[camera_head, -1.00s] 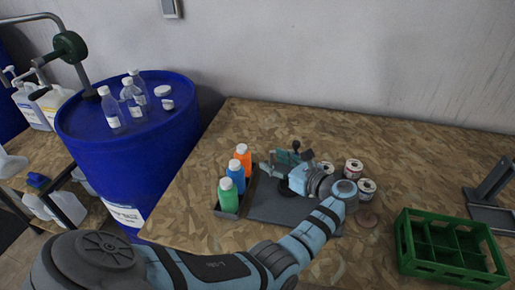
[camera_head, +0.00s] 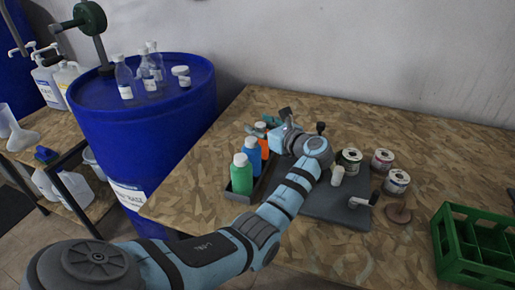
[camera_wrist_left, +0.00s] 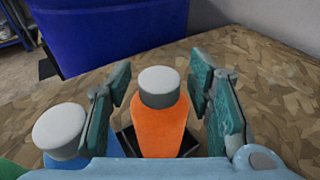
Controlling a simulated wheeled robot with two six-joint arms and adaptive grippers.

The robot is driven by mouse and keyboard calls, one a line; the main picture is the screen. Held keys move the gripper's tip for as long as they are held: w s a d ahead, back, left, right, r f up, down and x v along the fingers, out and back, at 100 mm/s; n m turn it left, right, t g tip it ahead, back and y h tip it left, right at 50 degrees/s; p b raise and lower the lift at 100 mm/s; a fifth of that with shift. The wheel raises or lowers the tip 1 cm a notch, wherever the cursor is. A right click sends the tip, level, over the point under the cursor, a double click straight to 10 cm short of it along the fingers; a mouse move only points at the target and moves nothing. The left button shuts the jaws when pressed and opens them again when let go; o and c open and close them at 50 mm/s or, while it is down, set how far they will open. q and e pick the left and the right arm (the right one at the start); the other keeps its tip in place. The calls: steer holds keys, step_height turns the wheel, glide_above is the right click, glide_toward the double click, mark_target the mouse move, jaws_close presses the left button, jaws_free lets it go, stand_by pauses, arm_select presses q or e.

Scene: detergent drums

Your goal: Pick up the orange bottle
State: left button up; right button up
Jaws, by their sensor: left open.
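The orange bottle (camera_head: 264,147) with a grey-white cap stands in a small dark tray (camera_head: 236,197) at the end of a row. A blue bottle (camera_head: 252,158) and a green bottle (camera_head: 241,177) stand in the same tray. My left gripper (camera_head: 268,127) is at the orange bottle, which it partly hides in the head view. In the left wrist view the orange bottle (camera_wrist_left: 163,125) stands upright between the two spread teal fingers (camera_wrist_left: 163,95), with gaps on both sides. The blue bottle (camera_wrist_left: 68,150) is just outside the left finger. My right gripper is not in view.
A grey mat (camera_head: 332,205) with a small white-capped item lies beside the tray. Several cans, one of them (camera_head: 382,161), stand to its right. A green crate (camera_head: 447,240) is at the right. A blue drum (camera_head: 145,130) with clear bottles stands left of the table.

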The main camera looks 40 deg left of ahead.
arm_select(q)
steer(key=shift+d+r, duration=0.1)
steer(key=shift+r, duration=0.05)
steer(key=c, duration=0.4)
jaws_close()
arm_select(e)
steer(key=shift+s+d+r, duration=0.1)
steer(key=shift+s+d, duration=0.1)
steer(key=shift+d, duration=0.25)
arm_select(q)
steer(key=shift+s, duration=0.1)
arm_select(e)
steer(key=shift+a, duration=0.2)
